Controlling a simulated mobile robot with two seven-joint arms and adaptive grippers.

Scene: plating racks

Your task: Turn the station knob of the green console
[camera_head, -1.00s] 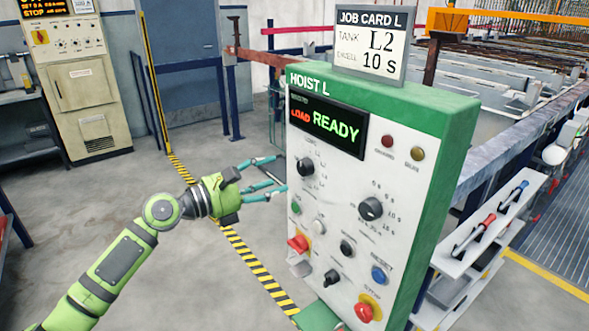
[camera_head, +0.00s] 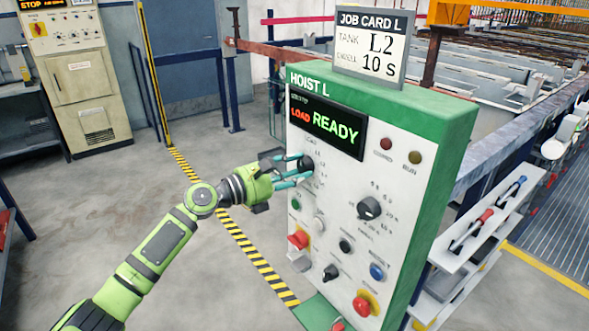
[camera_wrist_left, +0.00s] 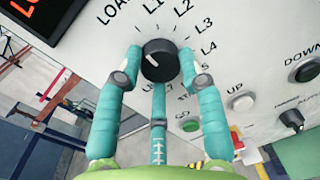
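The green console (camera_head: 440,170) has a light front panel headed HOIST L. Its display (camera_head: 326,122) reads LOAD and READY. The station knob (camera_head: 307,165) is black and sits below the display. In the left wrist view the station knob (camera_wrist_left: 160,60) has a white mark on its left side, with LOAD and L1 to L4 printed around it. My left gripper (camera_head: 298,170) is at the knob. In the left wrist view its teal fingers (camera_wrist_left: 160,66) stand on both sides of the knob, with a third below. Narrow gaps seem to show, so contact is unclear. My right gripper is out of view.
A second black knob (camera_head: 369,208), several buttons and a red stop button (camera_head: 366,303) share the panel. A job card (camera_head: 369,46) on top reads TANK L2, 10 S. A shelf with tools (camera_head: 480,235) stands right of the console. The floor at left is open.

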